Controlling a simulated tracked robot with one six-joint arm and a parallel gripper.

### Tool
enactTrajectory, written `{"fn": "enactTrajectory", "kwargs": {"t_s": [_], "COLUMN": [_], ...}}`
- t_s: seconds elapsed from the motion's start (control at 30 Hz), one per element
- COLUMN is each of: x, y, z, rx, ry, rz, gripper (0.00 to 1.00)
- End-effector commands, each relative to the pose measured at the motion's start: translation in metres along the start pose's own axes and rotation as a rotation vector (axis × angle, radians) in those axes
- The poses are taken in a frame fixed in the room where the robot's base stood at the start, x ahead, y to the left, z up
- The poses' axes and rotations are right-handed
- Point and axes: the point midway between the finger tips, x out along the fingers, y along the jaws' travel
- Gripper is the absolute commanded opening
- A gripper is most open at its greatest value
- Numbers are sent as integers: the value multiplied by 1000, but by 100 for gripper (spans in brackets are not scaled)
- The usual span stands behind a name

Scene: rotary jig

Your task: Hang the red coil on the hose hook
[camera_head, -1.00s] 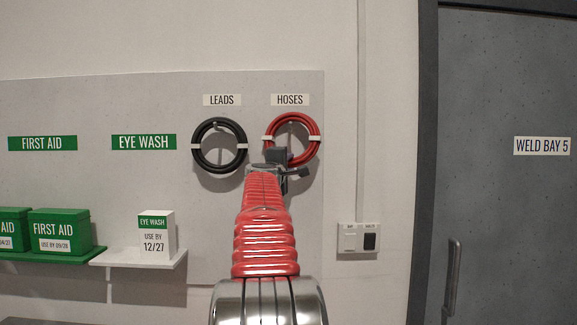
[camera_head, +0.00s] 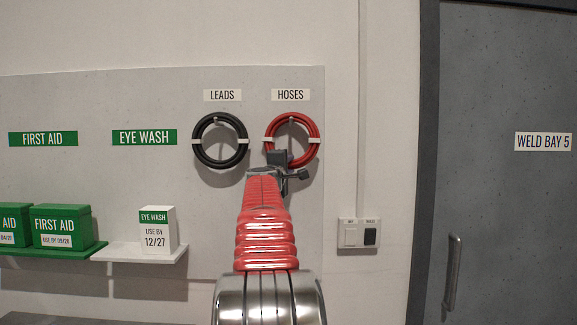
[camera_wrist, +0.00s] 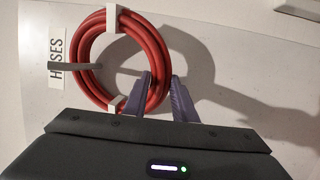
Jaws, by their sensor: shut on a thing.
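The red coil (camera_head: 317,150), a ring of hose with white bands, is upright in front of the board under the HOSES label (camera_head: 290,95). My gripper (camera_wrist: 162,98) is shut on the coil's lower edge; in the head view my arm partly covers that edge. The grey hose hook (camera_head: 291,121) shows within the ring near its top. In the wrist view the hook (camera_wrist: 72,67) overlaps the ring's upper side, with its end seen against the opening. I cannot tell whether the coil's weight rests on it.
A black coil (camera_head: 198,150) hangs close on the left under the LEADS label (camera_head: 222,95). Shelves with green first aid boxes (camera_head: 62,226) and an eye wash box (camera_head: 157,230) are further left. A switch box (camera_head: 359,234) and a grey door (camera_head: 500,70) are on the right.

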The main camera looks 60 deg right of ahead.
Motion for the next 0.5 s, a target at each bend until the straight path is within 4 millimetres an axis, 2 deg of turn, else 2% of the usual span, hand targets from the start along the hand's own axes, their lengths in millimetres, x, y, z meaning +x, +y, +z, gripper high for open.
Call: {"fn": "enactTrajectory", "kwargs": {"t_s": [0.4,0.43,0.5], "x": [1,1,1], "y": [-3,-3,-3], "z": [0,0,0], "rx": [-3,-3,-3], "ry": [-1,-1,-1], "rz": [-4,-4,-4], "gripper": [0,26,31]}}
